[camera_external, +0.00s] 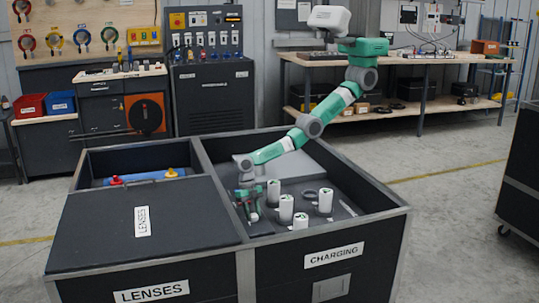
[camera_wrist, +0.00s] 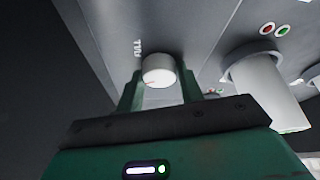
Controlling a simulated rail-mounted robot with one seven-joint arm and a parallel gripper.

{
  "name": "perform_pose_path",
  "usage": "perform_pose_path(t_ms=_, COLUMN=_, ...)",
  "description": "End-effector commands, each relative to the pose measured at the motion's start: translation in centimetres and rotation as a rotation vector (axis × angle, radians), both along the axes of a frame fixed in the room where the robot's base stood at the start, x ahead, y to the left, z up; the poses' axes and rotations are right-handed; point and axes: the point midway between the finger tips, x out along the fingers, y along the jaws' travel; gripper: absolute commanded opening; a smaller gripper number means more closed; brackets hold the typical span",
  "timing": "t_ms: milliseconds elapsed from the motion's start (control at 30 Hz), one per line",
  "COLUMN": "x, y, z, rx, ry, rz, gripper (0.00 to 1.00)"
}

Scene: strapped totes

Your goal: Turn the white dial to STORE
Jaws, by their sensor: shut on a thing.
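The white dial (camera_wrist: 158,70) shows in the wrist view as a round pale knob with a small reddish mark low on its face. My gripper (camera_wrist: 160,82) is shut on the dial, with one green finger at each side. In the external view my gripper (camera_external: 250,203) reaches down into the right compartment of the large dark tote, at its left side. The dial cannot be made out there. I cannot tell which setting the dial points to.
Several white cylinders (camera_external: 286,208) stand right of my gripper; one (camera_wrist: 265,88) is close in the wrist view, beside red and green round markers (camera_wrist: 275,29). The tote's CHARGING wall (camera_external: 335,257) rises in front. A lid marked LENSES (camera_external: 165,225) covers part of the left compartment.

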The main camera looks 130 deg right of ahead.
Motion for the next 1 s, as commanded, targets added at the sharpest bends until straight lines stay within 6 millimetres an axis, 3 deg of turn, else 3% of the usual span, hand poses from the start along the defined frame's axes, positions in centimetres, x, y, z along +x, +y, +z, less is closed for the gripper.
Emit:
perform_pose_path(t_ms=600, x=0.05, y=0.01, z=0.08, rx=0.001, ry=0.000, rz=0.038, gripper=0.14)
perform_pose_path(t_ms=633, x=0.06, y=0.01, z=0.08, rx=0.001, ry=0.000, rz=0.038, gripper=0.39)
perform_pose_path(t_ms=667, x=0.06, y=0.01, z=0.08, rx=0.001, ry=0.000, rz=0.038, gripper=0.45)
perform_pose_path(t_ms=900, x=0.05, y=0.01, z=0.05, rx=0.000, ry=0.000, rz=0.037, gripper=0.46)
perform_pose_path(t_ms=1000, x=0.05, y=-0.24, z=0.91, rx=0.000, ry=-0.001, rz=0.036, gripper=0.46)
